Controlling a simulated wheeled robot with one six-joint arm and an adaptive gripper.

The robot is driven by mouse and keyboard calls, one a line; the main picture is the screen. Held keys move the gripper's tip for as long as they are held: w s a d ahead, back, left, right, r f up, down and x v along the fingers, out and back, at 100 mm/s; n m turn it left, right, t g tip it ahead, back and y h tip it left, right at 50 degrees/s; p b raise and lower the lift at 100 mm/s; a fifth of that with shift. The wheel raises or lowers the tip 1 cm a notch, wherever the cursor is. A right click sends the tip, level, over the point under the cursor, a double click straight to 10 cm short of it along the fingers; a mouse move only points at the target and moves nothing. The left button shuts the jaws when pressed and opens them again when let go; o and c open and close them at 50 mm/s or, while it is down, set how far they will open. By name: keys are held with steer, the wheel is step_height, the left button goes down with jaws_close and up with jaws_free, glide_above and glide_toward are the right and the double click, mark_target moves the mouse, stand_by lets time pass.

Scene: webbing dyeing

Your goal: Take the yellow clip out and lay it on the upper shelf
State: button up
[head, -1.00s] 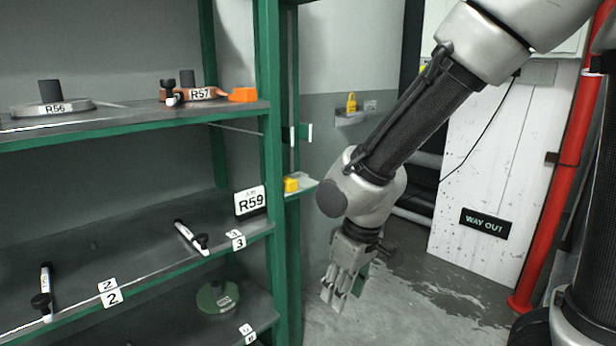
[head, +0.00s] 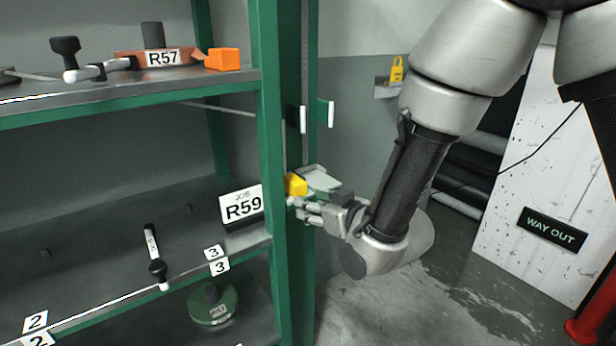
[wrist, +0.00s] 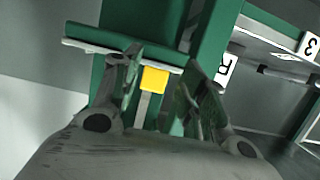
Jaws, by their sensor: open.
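The yellow clip (head: 295,184) is a small block at the green shelf post, beside a small pale ledge (head: 322,180). My gripper (head: 298,207) is open, with its fingertips close to the clip in the head view. In the wrist view the clip (wrist: 154,79) shows between the two spread fingers, a little ahead of them; I cannot tell whether either finger touches it. The upper shelf (head: 120,98) is at the upper left, above the clip, with a green front edge.
The upper shelf carries the R57 spool (head: 165,57), an orange block (head: 222,59) and a black-and-white clamp (head: 90,70). The green post (head: 270,130) stands between that shelf and my gripper. The R59 sign (head: 241,205) stands on the lower shelf. A yellow padlock (head: 397,70) is on the back wall.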

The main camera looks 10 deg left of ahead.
mark_target(301, 185)
steer(key=r, duration=0.2)
steer(key=shift+w+a+r+t+y, duration=0.2)
steer(key=shift+r+t+y, duration=0.1)
steer(key=shift+t, duration=0.1)
steer(key=shift+w+a+r, duration=0.15)
steer(key=shift+w+a, duration=0.1)
steer(key=shift+w, duration=0.05)
steer(key=x, duration=0.7)
steer(key=shift+a+r, duration=0.1)
steer(key=shift+r, duration=0.2)
steer(key=c, duration=0.8)
